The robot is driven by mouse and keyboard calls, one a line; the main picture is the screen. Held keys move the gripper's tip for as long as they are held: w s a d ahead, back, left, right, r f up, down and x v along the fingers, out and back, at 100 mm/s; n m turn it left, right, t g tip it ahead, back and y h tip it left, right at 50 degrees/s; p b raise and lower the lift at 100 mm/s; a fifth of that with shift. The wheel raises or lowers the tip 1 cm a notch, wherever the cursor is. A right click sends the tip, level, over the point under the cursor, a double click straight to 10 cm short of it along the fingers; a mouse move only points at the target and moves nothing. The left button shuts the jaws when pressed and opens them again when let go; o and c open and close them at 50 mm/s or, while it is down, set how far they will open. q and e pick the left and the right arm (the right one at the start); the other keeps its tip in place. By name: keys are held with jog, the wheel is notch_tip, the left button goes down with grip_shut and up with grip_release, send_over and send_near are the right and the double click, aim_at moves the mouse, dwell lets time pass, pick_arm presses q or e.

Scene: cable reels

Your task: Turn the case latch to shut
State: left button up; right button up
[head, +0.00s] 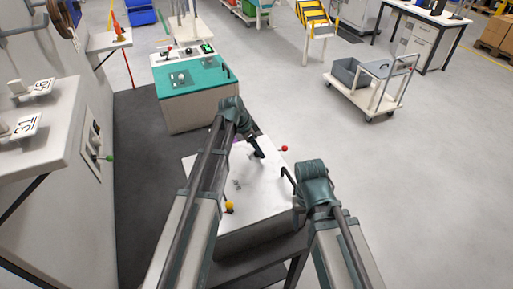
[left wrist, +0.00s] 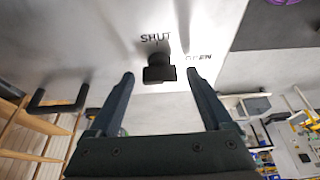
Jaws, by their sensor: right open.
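The case latch (left wrist: 160,68) is a dark knob on a pale metal face in the left wrist view. The word SHUT stands just above it and OPEN to its upper right. I cannot tell surely which word it points at. My left gripper (left wrist: 160,80) is open, with one finger on each side of the latch and visible gaps. In the head view my left gripper (head: 257,152) is over the white case top (head: 262,185) and the latch is not clear there. My right gripper (head: 299,201) is open and partly hidden at the case's right edge.
A red ball knob (head: 284,149) and a yellow one (head: 229,207) stand at the case top's edges. A dark handle (left wrist: 58,100) shows left in the wrist view. A green-topped bench (head: 192,78) stands behind. Floor to the right is clear up to a cart (head: 372,92).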

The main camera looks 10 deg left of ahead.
pick_arm(q)
grip_shut()
jog(key=shift+n, duration=0.3)
jog(key=n+t+y, duration=0.1)
jog(key=n, duration=0.2)
jog(key=shift+s+d+n, duration=0.1)
jog(key=shift+s+n, duration=0.05)
jog(key=shift+n, duration=0.15)
jog(key=n+y, duration=0.1)
jog(key=n, duration=0.3)
jog(key=shift+d+n+t+y, duration=0.15)
jog(key=shift+n+t+y, duration=0.15)
jog(key=shift+t+y, duration=0.1)
jog(key=n+y, duration=0.1)
jog(key=n, duration=0.3)
jog(key=shift+d+n+y, duration=0.1)
jog(key=shift+n+y, duration=0.2)
jog(key=shift+y, duration=0.1)
jog(key=shift+d+n+g+y, duration=0.15)
jog(key=shift+n+y, duration=0.25)
jog(key=shift+n, duration=0.7)
jog(key=shift+a+n+g+y, duration=0.1)
jog(key=shift+n+g+y, duration=0.25)
jog(key=shift+n, duration=0.75)
